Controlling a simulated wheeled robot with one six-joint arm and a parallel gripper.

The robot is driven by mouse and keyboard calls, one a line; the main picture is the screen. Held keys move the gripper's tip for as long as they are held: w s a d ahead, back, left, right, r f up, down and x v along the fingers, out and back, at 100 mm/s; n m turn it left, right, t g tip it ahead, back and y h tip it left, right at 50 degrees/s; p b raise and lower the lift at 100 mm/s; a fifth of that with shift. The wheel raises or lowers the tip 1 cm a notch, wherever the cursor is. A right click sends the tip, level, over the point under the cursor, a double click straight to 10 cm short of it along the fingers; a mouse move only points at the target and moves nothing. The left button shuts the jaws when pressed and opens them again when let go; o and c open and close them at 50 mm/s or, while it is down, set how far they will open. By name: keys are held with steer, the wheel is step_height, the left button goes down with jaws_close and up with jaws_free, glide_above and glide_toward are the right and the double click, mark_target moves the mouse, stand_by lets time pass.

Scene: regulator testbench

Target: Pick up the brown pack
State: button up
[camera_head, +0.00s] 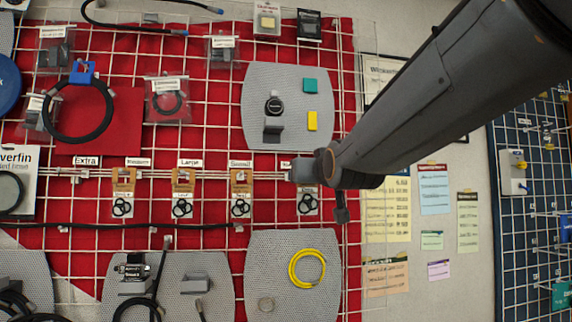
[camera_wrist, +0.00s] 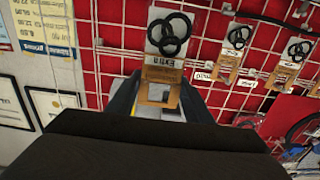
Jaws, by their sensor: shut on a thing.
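My gripper (camera_head: 303,171) is at the right end of a row of hanging packs in the head view. It is shut on a brown pack (camera_wrist: 166,75), which sits between the two fingers in the wrist view. This pack has a brown card, a white label strip and a clear bag with black rings. In the head view its bag with black rings (camera_head: 308,204) shows below my gripper, and the gripper hides most of its card. I cannot tell whether the pack is still on its hook.
Similar brown packs hang to the left: one (camera_head: 241,180), another (camera_head: 183,180) and a third (camera_head: 124,180). A white wire grid over red backing holds them. A grey panel (camera_head: 260,85) is above, another with a yellow coil (camera_head: 307,268) below. Paper notes (camera_head: 433,190) are to the right.

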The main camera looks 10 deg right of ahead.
steer(key=s+p, duration=0.6)
steer(key=p, duration=0.4)
steer(key=shift+s, duration=0.4)
